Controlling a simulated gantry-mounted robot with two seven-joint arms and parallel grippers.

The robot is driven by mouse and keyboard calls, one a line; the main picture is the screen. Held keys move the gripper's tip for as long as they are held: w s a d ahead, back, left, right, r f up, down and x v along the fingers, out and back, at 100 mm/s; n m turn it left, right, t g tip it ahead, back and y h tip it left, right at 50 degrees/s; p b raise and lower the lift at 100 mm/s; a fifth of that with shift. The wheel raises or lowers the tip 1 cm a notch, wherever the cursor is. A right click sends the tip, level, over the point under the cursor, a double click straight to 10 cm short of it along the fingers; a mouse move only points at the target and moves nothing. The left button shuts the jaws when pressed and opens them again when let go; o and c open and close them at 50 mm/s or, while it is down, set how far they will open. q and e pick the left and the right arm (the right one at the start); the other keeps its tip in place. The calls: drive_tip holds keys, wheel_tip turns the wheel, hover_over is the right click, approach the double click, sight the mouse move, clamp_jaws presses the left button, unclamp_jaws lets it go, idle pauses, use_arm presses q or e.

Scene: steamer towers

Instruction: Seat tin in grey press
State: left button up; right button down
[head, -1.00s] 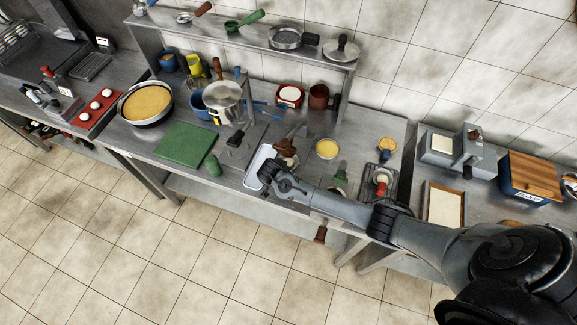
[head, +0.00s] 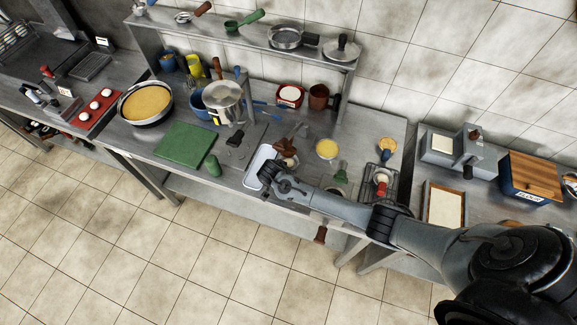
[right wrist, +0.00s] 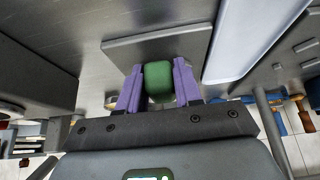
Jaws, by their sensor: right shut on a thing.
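My right arm reaches in from the right in the head view, and my right gripper (head: 266,172) is low over the front of the middle counter, by a white tray (head: 256,166). In the right wrist view its purple fingers (right wrist: 158,86) are shut on a green, rounded thing (right wrist: 158,78). I cannot tell for sure whether this is the tin; most of it is hidden. A grey machine with a dark lever (head: 468,152), which looks like the press, stands on the right counter, well away from the gripper. My left gripper is not in view.
A steel pot (head: 223,98) and a wide yellow-filled pan (head: 146,103) stand behind. A wire rack (head: 393,174) and a wooden-lidded blue box (head: 530,178) are to the right.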

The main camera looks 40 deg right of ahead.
drive_tip(key=shift+f+b, duration=0.3)
drive_tip(key=shift+f, duration=0.15)
idle(0.3)
drive_tip(key=c, duration=0.7)
unclamp_jaws()
drive_tip(key=p+v, duration=0.1)
drive_tip(key=v, duration=0.9)
drive_tip(key=shift+a+r, duration=0.15)
drive_tip(key=shift+r, duration=0.2)
